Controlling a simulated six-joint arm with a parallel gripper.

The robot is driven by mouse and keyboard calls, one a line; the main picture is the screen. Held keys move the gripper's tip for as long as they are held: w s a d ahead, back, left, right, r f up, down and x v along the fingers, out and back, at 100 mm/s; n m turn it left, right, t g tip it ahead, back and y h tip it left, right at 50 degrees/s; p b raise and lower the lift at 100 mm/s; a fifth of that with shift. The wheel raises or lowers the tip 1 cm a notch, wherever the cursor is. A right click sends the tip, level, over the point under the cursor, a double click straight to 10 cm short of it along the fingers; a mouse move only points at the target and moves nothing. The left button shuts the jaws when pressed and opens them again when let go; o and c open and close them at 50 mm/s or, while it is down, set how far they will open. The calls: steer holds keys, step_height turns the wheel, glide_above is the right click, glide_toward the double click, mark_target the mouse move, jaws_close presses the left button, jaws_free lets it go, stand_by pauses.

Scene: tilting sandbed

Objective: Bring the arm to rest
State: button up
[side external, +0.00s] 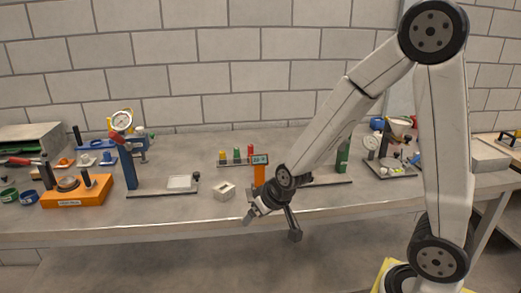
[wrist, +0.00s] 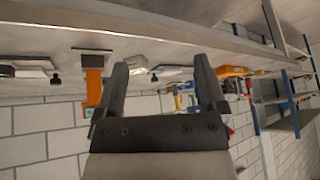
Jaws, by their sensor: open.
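My gripper (side external: 272,224) hangs at the front edge of the workbench in the side external view, beside an orange post. Its fingers are spread apart. In the wrist view my gripper (wrist: 161,84) shows two dark fingers with a gap between them and nothing held. The wrist picture is turned over, with the bench at the top and the wall below. My white arm bends down from a high elbow at the right.
The grey bench (side external: 345,198) runs along a brick wall. A small white block (side external: 224,190) lies left of my gripper. An orange fixture (side external: 76,192) and a dial gauge stand (side external: 128,165) are further left. A scale-like device (side external: 385,160) stands to the right. Open space lies before the bench.

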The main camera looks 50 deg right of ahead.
steer(key=s+a+n+g, duration=0.2)
steer(key=s+g, duration=0.1)
steer(key=s, duration=0.6)
steer(key=shift+g, duration=0.3)
